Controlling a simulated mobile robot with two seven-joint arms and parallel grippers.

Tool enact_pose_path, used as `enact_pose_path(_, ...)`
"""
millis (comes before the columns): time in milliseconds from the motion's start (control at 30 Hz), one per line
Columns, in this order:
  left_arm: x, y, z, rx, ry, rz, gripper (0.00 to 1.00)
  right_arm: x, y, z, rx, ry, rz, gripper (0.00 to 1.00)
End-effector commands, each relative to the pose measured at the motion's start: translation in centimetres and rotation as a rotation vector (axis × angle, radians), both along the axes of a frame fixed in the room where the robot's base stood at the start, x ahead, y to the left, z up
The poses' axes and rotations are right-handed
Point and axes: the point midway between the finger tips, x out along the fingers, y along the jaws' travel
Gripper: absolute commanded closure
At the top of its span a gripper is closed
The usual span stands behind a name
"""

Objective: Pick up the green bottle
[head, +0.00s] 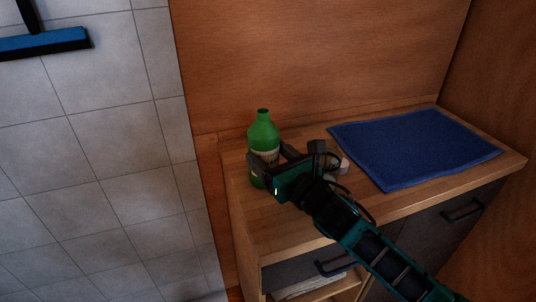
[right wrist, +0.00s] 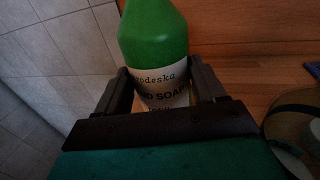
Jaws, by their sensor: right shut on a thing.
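The green bottle (head: 263,130) stands upright near the left back corner of the wooden counter. It has a pale label with dark lettering, and its lower part is partly hidden by my right gripper (head: 270,158). In the right wrist view the bottle (right wrist: 155,40) is between the two fingers of my right gripper (right wrist: 160,88), which is shut on it around the label. I cannot tell whether its base rests on the counter. My left gripper is not in view.
A blue mat (head: 410,147) lies on the counter (head: 270,225) to the right. Small items (head: 338,165) sit just right of my gripper, partly hidden. A wooden wall is behind, a tiled wall (head: 80,150) at left. A dark drawer (head: 300,268) is below.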

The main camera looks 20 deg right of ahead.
Motion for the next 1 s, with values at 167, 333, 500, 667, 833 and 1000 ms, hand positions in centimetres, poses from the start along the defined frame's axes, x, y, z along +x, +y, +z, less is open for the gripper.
enact_pose_path(167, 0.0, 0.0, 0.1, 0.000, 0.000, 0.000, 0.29, 0.0, 0.0, 0.6, 0.000, -0.004, 0.001, 0.78)
enact_pose_path(333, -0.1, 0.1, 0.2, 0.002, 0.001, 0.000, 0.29, 0.0, 0.0, 1.5, -0.001, -0.007, 0.002, 0.78)
enact_pose_path(500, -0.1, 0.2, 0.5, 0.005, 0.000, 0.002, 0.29, 0.0, 0.0, 2.9, -0.001, -0.008, 0.002, 0.78)
enact_pose_path(667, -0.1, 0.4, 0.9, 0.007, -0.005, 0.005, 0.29, 0.1, 0.0, 4.7, -0.001, -0.008, 0.002, 0.78)
enact_pose_path(833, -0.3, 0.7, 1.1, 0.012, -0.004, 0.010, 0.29, 0.1, 0.0, 6.8, -0.002, -0.009, 0.001, 0.78)
enact_pose_path(1000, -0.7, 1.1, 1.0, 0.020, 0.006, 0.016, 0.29, 0.0, 0.0, 8.9, -0.001, -0.007, 0.001, 0.78)
